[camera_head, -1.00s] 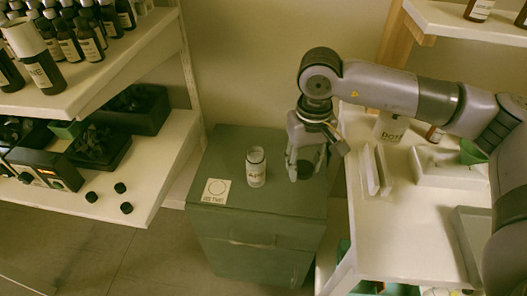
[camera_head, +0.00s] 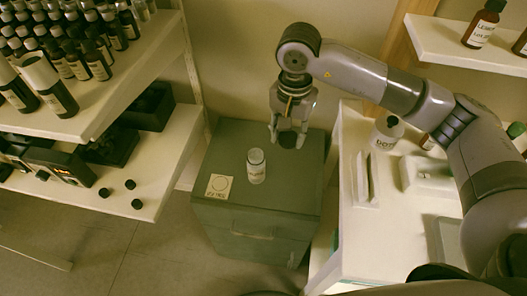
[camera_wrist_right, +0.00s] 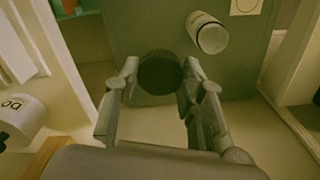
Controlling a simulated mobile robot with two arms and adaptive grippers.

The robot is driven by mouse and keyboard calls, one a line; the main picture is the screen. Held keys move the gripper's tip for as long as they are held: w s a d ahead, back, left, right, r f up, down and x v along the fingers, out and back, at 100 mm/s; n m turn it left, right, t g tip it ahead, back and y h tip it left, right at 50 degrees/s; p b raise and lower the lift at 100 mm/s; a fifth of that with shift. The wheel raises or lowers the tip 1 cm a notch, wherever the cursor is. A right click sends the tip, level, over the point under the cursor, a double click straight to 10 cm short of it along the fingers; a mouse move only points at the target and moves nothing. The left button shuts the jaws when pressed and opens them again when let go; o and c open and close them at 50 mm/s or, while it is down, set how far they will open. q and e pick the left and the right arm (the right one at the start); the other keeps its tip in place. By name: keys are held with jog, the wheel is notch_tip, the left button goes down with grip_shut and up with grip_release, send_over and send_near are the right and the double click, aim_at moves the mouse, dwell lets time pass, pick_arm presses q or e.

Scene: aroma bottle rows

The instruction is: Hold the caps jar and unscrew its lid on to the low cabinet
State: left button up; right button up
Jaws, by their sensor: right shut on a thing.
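The caps jar (camera_head: 256,167), white with a printed label, stands upright without its lid on the green low cabinet (camera_head: 272,205). It also shows in the right wrist view (camera_wrist_right: 209,34), with its open mouth visible. My right gripper (camera_head: 288,138) is shut on the dark round lid (camera_wrist_right: 160,72), which sits between its fingertips. The gripper is to the right of the jar and farther back, apart from it, over the back right part of the cabinet top. Whether the lid touches the cabinet is hard to tell. My left gripper is not in view.
A square card with a circle (camera_head: 220,186) lies left of the jar. Shelves with dark bottles (camera_head: 95,60) stand at the left, with several loose black caps (camera_head: 130,185) on the lower board. A white table (camera_head: 395,215) flanks the cabinet at the right.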

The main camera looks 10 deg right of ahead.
aim_at(280, 180)
jog(key=r+m+p, duration=0.2)
jog(key=m, duration=0.1)
jog(key=shift+w+a+r+m+p, duration=0.1)
jog(key=shift+a+r+m+p, duration=0.05)
jog(key=shift+a+m+p, duration=0.2)
jog(key=shift+f+m, duration=0.25)
jog(key=shift+m, duration=0.1)
notch_tip(280, 180, down, 19)
jog(key=shift+a+r+p, duration=0.1)
jog(key=shift+r+p, duration=0.05)
jog(key=shift+p, duration=0.55)
jog(key=shift+w+f, duration=0.1)
jog(key=shift+f, duration=0.35)
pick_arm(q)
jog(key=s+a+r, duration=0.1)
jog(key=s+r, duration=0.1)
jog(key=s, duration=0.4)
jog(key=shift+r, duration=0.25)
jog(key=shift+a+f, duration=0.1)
pick_arm(e)
jog(key=shift+f+b, duration=0.2)
jog(key=shift+b, duration=0.1)
jog(key=o, duration=1.3)
jog(key=shift+r, duration=0.1)
